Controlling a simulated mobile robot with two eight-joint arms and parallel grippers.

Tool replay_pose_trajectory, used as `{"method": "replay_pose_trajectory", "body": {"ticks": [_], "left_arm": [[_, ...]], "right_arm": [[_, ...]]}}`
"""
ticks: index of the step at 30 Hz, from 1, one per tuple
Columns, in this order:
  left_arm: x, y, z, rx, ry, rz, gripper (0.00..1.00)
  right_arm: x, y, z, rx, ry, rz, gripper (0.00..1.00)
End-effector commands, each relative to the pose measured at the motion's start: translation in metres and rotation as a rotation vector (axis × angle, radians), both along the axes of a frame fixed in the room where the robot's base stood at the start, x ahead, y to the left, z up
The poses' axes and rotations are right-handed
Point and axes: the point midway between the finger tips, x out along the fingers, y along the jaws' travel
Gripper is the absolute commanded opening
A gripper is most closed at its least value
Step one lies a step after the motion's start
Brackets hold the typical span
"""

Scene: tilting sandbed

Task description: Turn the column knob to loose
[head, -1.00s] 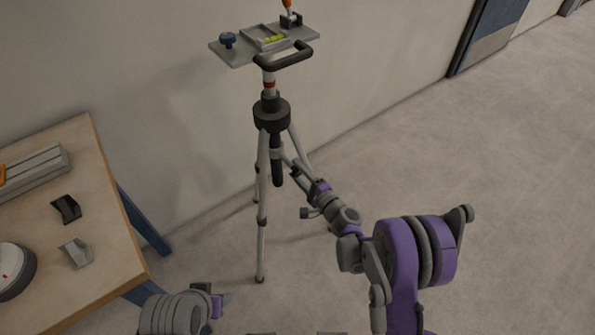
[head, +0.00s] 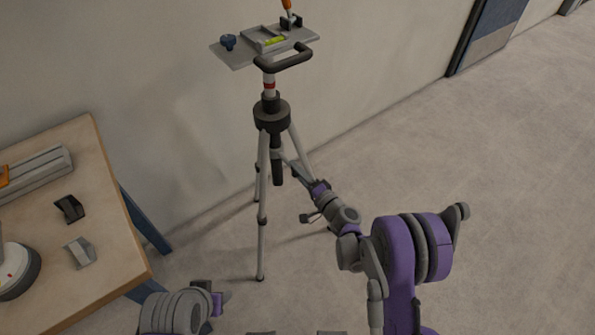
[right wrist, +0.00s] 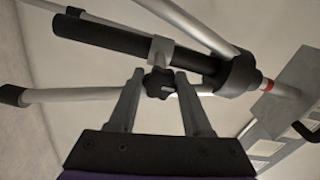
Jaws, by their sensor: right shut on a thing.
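A tripod with pale legs (head: 262,185) stands on the floor by the wall, with a black collar (head: 271,115) below its red-banded column (head: 268,85). A small black lobed knob (right wrist: 158,84) sits on the tripod's column mount in the right wrist view. My right gripper (right wrist: 158,87) is shut on this knob, one finger on each side. In the head view my right gripper (head: 292,163) reaches in among the tripod legs, and the knob cannot be made out there. My left gripper (head: 217,297) is at the bottom left, away from the tripod; its jaws are unclear.
A grey plate (head: 235,57) tops the tripod, with a blue knob (head: 228,42), a yellow-green level (head: 274,41) and a black handle (head: 285,61). A wooden table (head: 112,240) at left carries a black clip (head: 70,208) and a grey clip (head: 80,253). Floor at right is clear.

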Motion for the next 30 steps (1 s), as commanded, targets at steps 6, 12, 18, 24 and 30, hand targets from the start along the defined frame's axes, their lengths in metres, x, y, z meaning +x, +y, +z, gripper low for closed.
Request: {"method": "replay_pose_trajectory", "body": {"ticks": [6, 12, 18, 24, 30], "left_arm": [[0.000, 0.000, 0.000, 0.000, 0.000, 0.000, 0.50], [0.000, 0.000, 0.000, 0.000, 0.000, 0.000, 0.50], [0.000, 0.000, 0.000, 0.000, 0.000, 0.000, 0.50], [0.000, 0.000, 0.001, 0.000, 0.000, 0.000, 0.50], [-0.001, 0.000, 0.005, 0.000, -0.001, 0.000, 0.50]], "right_arm": [[0.000, -0.001, -0.001, -0.003, 0.000, -0.001, 0.00], [0.000, -0.001, 0.000, -0.002, -0.001, -0.001, 0.74], [0.000, 0.000, 0.000, -0.001, 0.000, -0.001, 0.78], [-0.004, -0.004, 0.000, -0.001, -0.001, -0.001, 0.78], [-0.030, -0.024, 0.001, -0.001, 0.000, -0.003, 0.78]]}}
